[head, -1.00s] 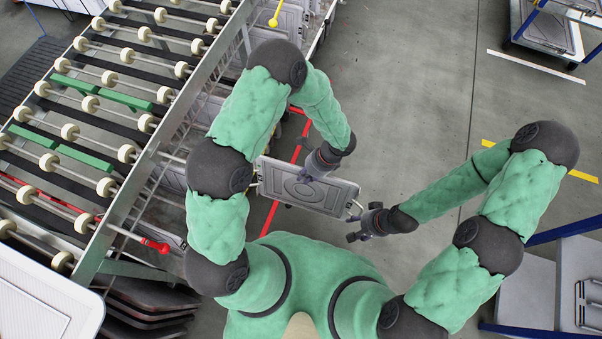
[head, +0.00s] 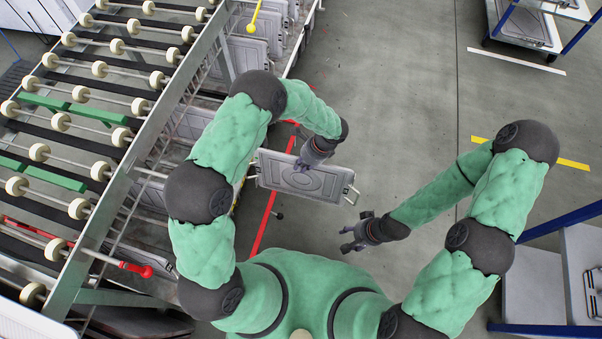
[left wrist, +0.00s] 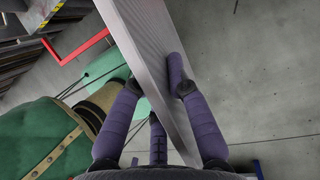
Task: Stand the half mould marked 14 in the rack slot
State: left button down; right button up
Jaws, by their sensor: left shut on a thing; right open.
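A grey half mould (head: 297,180), a flat panel with raised oval and round shapes and a handle at each end, hangs in front of my chest in the head view. No number is legible on it. My left gripper (head: 311,158) is shut on its far long edge. In the left wrist view the fingers (left wrist: 160,100) straddle the grey mould (left wrist: 148,60). My right gripper (head: 355,235) is open and empty, just below the mould's right handle and apart from it. Grey moulds (head: 248,58) stand in the rack (head: 297,62) under the gantry's right side. The free slot cannot be made out.
The roller gantry (head: 90,90) fills the left, with a red-ended lever (head: 135,268) and a yellow-ended lever (head: 252,25). Blue-framed carts stand at upper right (head: 525,30) and lower right (head: 560,270). The floor (head: 400,100) between is clear.

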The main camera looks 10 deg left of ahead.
pick_arm(q)
jog(key=shift+w+a, duration=0.15)
jog(key=shift+w, duration=0.1)
jog(key=shift+w+a+f, duration=0.1)
jog(key=shift+a+f, duration=0.05)
jog(key=shift+a, duration=2.8)
jog(key=shift+w+a+f, duration=0.1)
jog(key=shift+a, duration=2.8)
jog(key=shift+w+a+f, duration=0.1)
jog(key=shift+a+f, duration=0.05)
jog(key=shift+a, duration=2.8)
jog(key=a+f+b, duration=0.1)
jog(key=a, duration=1.1)
jog(key=shift+w+a+f, duration=0.15)
jog(key=shift+w+f, duration=0.05)
jog(key=shift+f, duration=0.05)
jog(key=shift+f, duration=0.1)
jog(key=c, duration=1.1)
grip_release()
jog(key=shift+c, duration=0.2)
